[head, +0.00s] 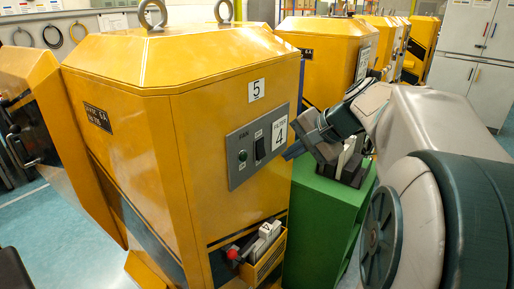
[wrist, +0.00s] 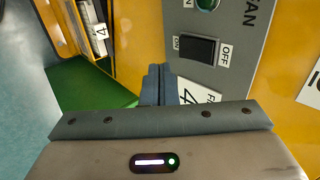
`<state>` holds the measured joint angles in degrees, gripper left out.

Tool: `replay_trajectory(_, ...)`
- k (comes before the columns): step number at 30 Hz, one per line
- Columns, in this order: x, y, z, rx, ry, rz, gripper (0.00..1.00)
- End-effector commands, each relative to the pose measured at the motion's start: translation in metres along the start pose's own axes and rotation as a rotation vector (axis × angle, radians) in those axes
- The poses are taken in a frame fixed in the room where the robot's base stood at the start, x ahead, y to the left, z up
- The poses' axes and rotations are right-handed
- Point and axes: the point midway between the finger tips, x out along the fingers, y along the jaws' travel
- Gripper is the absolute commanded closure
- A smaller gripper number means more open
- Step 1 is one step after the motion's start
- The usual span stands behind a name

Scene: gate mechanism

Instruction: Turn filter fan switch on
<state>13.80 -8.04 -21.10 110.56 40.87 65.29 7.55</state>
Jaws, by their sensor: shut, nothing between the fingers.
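The fan switch is a black rocker (head: 260,148) on a grey panel (head: 236,172) on the yellow cabinet marked 5. In the wrist view the rocker (wrist: 198,49) sits between an ON label at left and an OFF label at right. I cannot tell which side is pressed. A green round lamp (wrist: 207,4) is beside it. My gripper (head: 288,154) is just right of the panel; in the wrist view its closed fingers (wrist: 158,72) are below and left of the rocker, over the panel's edge area, with nothing between them. They appear apart from the switch.
A label with a 4 (wrist: 190,95) is partly hidden behind my fingers. A green box (head: 318,225) stands right of the cabinet, below my wrist. A small yellow holder (head: 262,262) with a red-ended part juts from the cabinet's lower front. More yellow cabinets (head: 325,55) stand behind.

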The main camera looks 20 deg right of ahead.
Motion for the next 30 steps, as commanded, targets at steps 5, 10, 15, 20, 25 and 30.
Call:
replay_trajectory(5, 0.031, -0.009, 0.000, -0.002, -0.003, 0.002, 1.00)
replay_trajectory(10, 0.048, -0.021, 0.000, -0.001, -0.002, 0.001, 1.00)
replay_trajectory(15, 0.054, -0.025, 0.000, 0.000, 0.000, 0.001, 1.00)
replay_trajectory(20, 0.054, -0.025, 0.000, 0.000, 0.000, 0.000, 1.00)
replay_trajectory(25, 0.055, -0.025, 0.000, -0.001, 0.000, -0.001, 1.00)
replay_trajectory(30, 0.065, -0.028, 0.007, -0.015, -0.012, -0.029, 1.00)
